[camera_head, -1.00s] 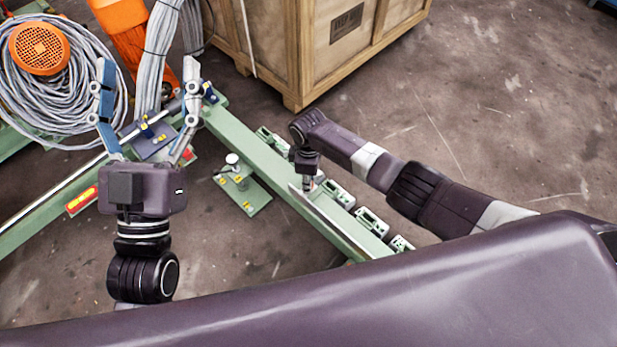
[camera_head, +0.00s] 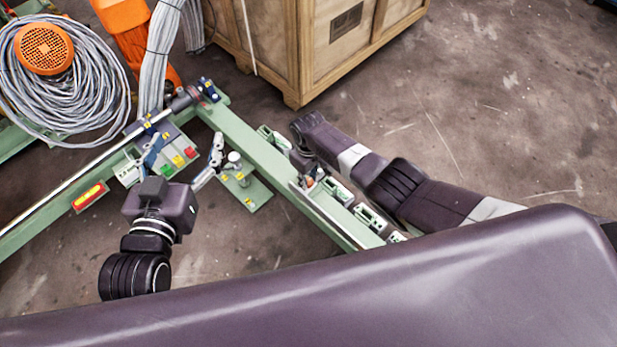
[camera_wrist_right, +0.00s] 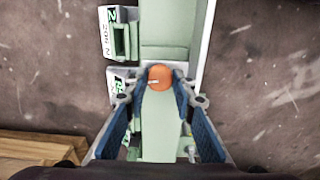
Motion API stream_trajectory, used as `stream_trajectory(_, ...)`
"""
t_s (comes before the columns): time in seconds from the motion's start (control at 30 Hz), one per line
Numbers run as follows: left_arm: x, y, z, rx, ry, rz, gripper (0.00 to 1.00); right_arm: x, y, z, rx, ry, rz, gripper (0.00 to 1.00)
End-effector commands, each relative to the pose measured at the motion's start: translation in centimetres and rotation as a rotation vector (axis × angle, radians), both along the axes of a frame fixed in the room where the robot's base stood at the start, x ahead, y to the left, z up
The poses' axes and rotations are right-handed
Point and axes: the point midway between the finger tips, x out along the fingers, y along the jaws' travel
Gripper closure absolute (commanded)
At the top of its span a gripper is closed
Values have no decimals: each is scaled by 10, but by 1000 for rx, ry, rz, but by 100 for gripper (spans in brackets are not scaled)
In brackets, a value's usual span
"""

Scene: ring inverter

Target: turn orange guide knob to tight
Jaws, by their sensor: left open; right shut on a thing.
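The orange guide knob (camera_wrist_right: 160,77) sits on the green rail in the right wrist view, with a small pale mark on its left side. My right gripper (camera_wrist_right: 165,98) has its two blue-padded fingers on either side of the knob and is shut on it. In the head view my right gripper (camera_head: 308,180) is low over the green rail (camera_head: 245,135), and its arm mostly hides the knob. My left gripper (camera_head: 186,158) is open and empty, above the panel with coloured buttons (camera_head: 178,158).
Numbered green-and-white units (camera_head: 370,217) line the rail's right side; one is labelled 2 in the wrist view (camera_wrist_right: 118,35). A wooden crate (camera_head: 300,45) stands behind. A cable coil (camera_head: 60,75) is at the left. The floor at right is clear.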

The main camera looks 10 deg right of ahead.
Motion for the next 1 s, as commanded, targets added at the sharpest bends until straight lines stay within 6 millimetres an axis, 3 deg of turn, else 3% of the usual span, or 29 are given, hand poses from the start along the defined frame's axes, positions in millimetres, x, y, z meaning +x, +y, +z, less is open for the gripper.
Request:
stream_trajectory(0.47, -1, 1, -2, 3, 11, 1, 24, -1, 0, -1, 0, 4, -13, 100)
stream_trajectory(0.5, -1, 1, -2, 3, 11, 2, 24, -1, 0, -1, 0, 4, -13, 72)
stream_trajectory(0.6, -1, 1, -2, 3, 10, 2, 24, -1, 0, 0, 1, 3, -13, 61)
stream_trajectory(1.0, -1, 0, -3, 3, 13, -1, 24, 0, 1, 1, 3, 1, -12, 58)
